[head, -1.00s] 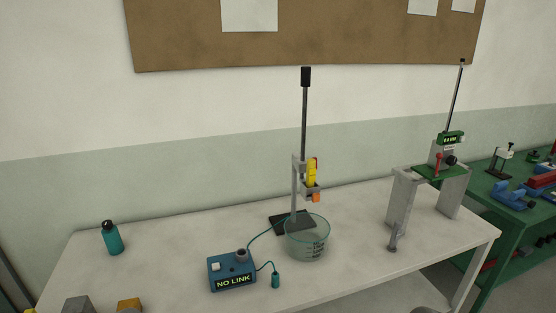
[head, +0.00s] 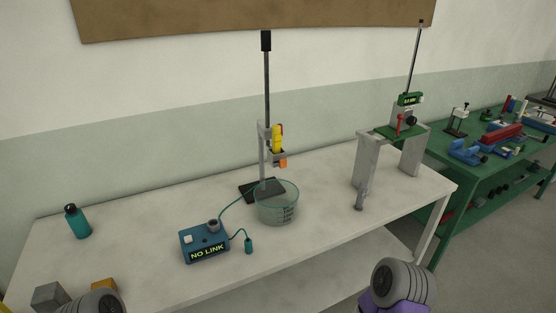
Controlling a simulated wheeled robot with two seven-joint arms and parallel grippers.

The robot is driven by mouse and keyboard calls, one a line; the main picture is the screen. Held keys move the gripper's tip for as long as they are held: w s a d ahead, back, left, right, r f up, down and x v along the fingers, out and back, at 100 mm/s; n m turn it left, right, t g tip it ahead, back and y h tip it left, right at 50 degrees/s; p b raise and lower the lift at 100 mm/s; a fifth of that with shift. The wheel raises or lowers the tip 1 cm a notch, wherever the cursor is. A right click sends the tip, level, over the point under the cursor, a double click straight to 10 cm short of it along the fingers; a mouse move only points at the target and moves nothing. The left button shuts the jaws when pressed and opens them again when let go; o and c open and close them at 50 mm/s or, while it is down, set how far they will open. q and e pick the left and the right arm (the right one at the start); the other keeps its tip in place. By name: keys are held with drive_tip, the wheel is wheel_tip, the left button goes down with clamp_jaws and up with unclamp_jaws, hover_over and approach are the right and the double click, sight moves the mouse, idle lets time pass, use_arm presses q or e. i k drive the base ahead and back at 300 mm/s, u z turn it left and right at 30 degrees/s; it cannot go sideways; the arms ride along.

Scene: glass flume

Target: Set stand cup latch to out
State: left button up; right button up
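A stand with a dark upright rod (head: 267,85) and black base stands in the middle of the white table in the head view. A grey holder (head: 263,150) on the rod carries a yellow and red piece (head: 278,138) with an orange part (head: 283,163) low on its right. Which part is the cup latch, and its setting, is too small to tell. A clear glass beaker (head: 276,212) stands in front of the rod. Rounded grey parts of my arms show at the bottom edge, well short of the stand. Neither gripper's fingers are in view.
A blue box reading "NO LINK" (head: 205,243) is cabled to a small teal plug (head: 249,246). A teal bottle (head: 78,222) stands at left. A grey frame with a green top (head: 402,132) stands right, before a green bench (head: 472,180).

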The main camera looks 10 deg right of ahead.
sight(283, 162)
drive_tip(key=k, duration=0.5)
drive_tip(key=z, duration=1.2)
drive_tip(key=i, duration=0.75)
drive_tip(key=u, duration=1.75)
